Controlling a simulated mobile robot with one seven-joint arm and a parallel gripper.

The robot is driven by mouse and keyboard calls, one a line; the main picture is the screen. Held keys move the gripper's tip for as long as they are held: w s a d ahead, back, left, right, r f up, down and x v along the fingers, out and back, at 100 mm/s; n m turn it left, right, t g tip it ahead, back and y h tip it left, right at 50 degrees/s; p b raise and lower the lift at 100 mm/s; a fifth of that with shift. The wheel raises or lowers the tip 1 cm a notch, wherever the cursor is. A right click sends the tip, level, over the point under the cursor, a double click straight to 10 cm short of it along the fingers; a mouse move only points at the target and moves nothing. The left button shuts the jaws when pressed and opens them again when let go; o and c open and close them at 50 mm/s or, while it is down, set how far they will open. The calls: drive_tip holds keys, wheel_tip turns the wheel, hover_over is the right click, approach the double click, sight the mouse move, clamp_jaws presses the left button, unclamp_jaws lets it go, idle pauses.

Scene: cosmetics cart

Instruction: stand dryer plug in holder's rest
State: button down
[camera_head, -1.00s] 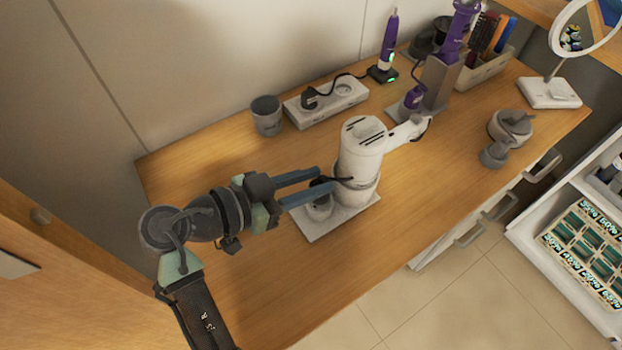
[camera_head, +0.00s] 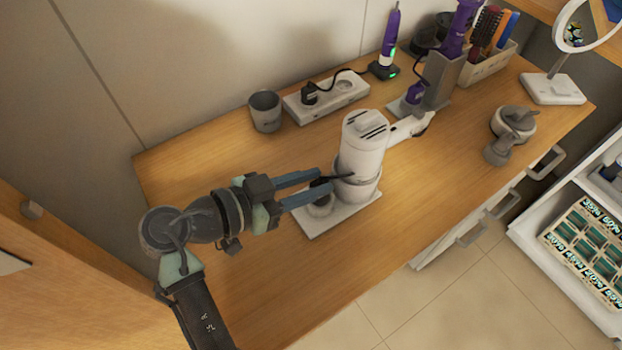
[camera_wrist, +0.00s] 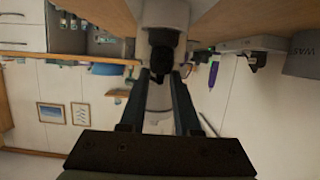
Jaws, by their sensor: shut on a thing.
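The white hair dryer (camera_head: 362,150) stands in its holder, whose pale base plate (camera_head: 345,217) lies on the wooden table. The holder's small grey round rest (camera_head: 318,207) is on the plate, left of the dryer. My gripper (camera_head: 326,183) reaches in from the left, shut on the black dryer plug (camera_head: 320,184) at the top of the rest. A dark cord (camera_head: 345,178) runs from the plug toward the dryer. The wrist view also shows the black plug (camera_wrist: 161,60) between my fingertips (camera_wrist: 162,78). Whether the plug is seated in the rest or just above it, I cannot tell.
A grey cup (camera_head: 265,112) and a white power strip (camera_head: 328,97) stand behind. A purple trimmer (camera_head: 389,45), a grey stand (camera_head: 440,80) and a brush box (camera_head: 488,65) are farther back. The table's front is clear.

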drive_tip(key=shift+f+b, duration=0.45)
drive_tip(key=shift+f, duration=0.15)
drive_tip(key=c, duration=0.5)
unclamp_jaws()
drive_tip(key=shift+c, duration=0.2)
drive_tip(key=v, duration=1.3)
drive_tip(key=shift+p, duration=0.35)
